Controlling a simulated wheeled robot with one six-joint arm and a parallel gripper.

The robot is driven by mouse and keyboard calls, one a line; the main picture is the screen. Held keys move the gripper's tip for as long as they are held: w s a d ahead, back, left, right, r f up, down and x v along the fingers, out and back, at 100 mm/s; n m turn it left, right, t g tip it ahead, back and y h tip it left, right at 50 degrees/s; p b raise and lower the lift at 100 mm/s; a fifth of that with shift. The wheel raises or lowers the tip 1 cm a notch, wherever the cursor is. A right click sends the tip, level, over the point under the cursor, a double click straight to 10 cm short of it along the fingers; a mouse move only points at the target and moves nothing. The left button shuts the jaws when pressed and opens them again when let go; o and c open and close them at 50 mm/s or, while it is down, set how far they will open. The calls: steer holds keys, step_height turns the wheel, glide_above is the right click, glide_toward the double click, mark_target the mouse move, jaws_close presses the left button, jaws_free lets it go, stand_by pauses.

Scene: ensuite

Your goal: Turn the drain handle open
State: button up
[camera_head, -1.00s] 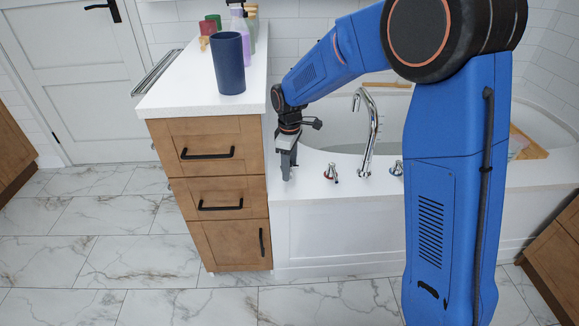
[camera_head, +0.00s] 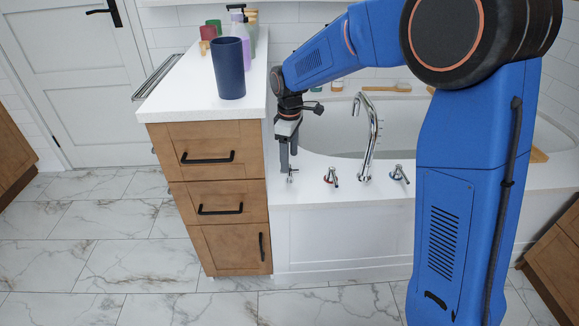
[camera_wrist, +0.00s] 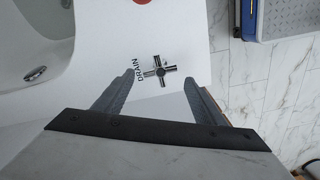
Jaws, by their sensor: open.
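The drain handle (camera_wrist: 160,71) is a small chrome cross on the white tub deck, beside the printed word DRAIN (camera_wrist: 124,74) in the wrist view. In the head view the drain handle (camera_head: 291,174) shows just below my fingertips. My gripper (camera_head: 287,163) points down over the deck near the wooden cabinet. In the wrist view my gripper (camera_wrist: 158,78) is open, its two fingers apart, with the handle appearing between their tips. I cannot tell whether the fingers have reached the handle's height.
The wooden cabinet (camera_head: 220,215) stands close to the left of my gripper, with a blue cup (camera_head: 229,68) and bottles on top. The red-marked tap handle (camera_head: 331,176), chrome faucet (camera_head: 371,135) and another tap handle (camera_head: 399,174) stand to the right. The tub basin (camera_head: 335,130) lies behind.

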step_height(320, 180, up, 11)
stand_by(0.4)
steer(key=shift+r, duration=0.1)
